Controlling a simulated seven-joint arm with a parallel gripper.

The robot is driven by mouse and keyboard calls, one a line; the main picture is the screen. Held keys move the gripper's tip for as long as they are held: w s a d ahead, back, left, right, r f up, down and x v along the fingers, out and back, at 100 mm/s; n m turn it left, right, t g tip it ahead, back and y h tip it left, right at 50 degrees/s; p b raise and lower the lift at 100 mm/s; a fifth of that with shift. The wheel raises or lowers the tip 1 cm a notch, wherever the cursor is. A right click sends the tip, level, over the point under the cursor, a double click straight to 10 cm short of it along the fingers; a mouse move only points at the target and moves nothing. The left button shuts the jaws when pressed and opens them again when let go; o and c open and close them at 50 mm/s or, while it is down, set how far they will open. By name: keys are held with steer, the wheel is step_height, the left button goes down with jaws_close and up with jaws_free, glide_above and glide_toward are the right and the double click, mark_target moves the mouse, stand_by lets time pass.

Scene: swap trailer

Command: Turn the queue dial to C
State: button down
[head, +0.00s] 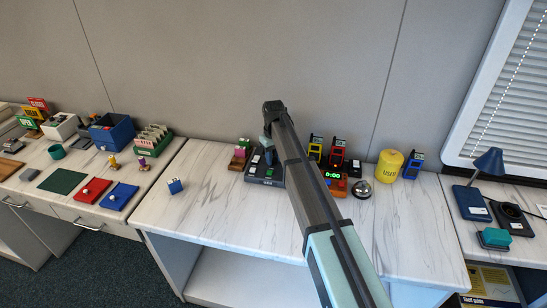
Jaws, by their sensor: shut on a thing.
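A dark box (264,179) with white labels and a small green mark stands on the middle marble-topped counter, near the wall. It seems to be the queue dial unit. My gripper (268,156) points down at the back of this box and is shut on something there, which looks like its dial. My gripper and arm hide the dial, so its pointer and the letters cannot be read.
Pink and green blocks (240,156) stand just left of the box. The counter's front left is mostly clear.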

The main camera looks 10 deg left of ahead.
steer(key=shift+m, duration=0.3)
steer(key=m, duration=0.3)
steer(key=shift+m, duration=0.3)
steer(key=m, duration=0.4)
steer(key=shift+m, duration=0.3)
steer(key=m, duration=0.4)
steer(key=shift+m, duration=2.3)
steer(key=c, duration=0.8)
jaws_free()
